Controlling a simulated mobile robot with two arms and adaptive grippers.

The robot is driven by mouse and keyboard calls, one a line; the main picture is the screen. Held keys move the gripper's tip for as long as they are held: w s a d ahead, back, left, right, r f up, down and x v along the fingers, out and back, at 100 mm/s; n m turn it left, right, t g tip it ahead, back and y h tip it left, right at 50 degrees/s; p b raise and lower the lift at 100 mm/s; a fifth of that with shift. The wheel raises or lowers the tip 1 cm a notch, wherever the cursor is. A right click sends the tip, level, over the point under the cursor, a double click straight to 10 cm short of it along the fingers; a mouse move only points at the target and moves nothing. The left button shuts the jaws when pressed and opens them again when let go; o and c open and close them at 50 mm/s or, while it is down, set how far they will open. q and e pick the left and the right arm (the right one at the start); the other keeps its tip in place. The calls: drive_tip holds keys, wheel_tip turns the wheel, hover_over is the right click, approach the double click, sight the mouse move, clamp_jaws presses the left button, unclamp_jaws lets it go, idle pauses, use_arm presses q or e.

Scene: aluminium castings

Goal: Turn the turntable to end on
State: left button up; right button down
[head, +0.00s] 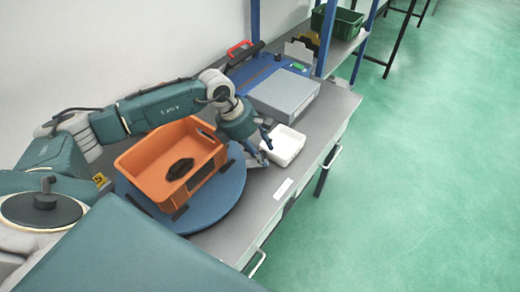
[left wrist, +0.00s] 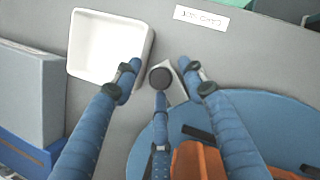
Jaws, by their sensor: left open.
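The turntable is a round blue disc (head: 228,200) on the grey bench, and its edge also shows in the left wrist view (left wrist: 150,140). An orange crate (head: 140,165) stands on it, held between dark stops, with a dark part (head: 180,169) inside. My left gripper (head: 263,151) is open with nothing in it, at the turntable's far right edge, beside the crate. In the left wrist view its blue fingers (left wrist: 160,75) spread over the bench between the disc and a white tray. Whether a finger touches the disc, I cannot tell. My right gripper is not in view.
The white tray (head: 285,143) stands close to my left gripper. A grey box (head: 283,95) and a blue board (head: 250,73) lie behind it. A white label (left wrist: 202,19) is on the bench near the front edge. Green floor (head: 430,170) is clear at right.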

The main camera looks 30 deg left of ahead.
use_arm(q)
clamp_jaws()
